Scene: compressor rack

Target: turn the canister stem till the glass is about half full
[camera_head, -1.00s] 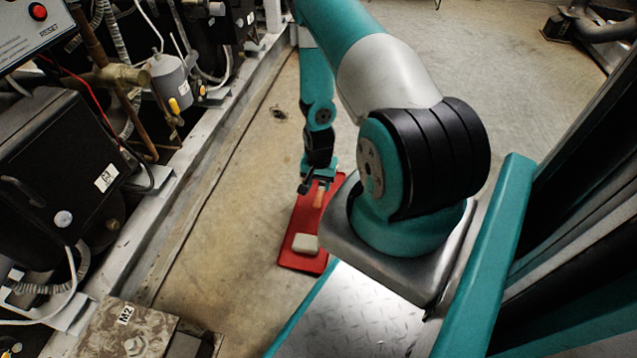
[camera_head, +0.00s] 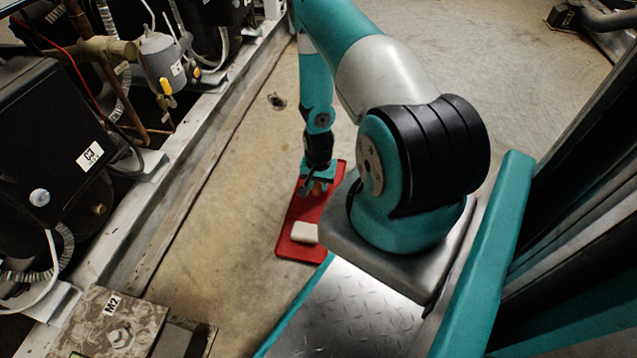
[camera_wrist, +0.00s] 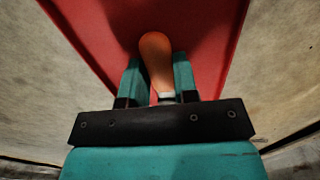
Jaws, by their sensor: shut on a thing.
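The grey canister (camera_head: 166,60) sits on the rack at upper left in the head view, with a small yellow-tipped stem (camera_head: 166,86) below it. I cannot make out the glass or its level. My gripper (camera_head: 311,187) is far from the canister, low over a red tray (camera_head: 293,225) on the floor. In the wrist view my gripper (camera_wrist: 158,82) is shut on an orange handle (camera_wrist: 156,55), which stands between the two teal fingers. A short light metal collar shows at the handle's near end; the rest of that thing is hidden.
A pale block (camera_head: 304,233) lies in the tray. Black compressor housings (camera_head: 45,140) and hoses line the rack at left, behind a grey frame rail (camera_head: 190,135). A plate marked M2 (camera_head: 105,325) is at lower left. Concrete floor between rail and tray is clear.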

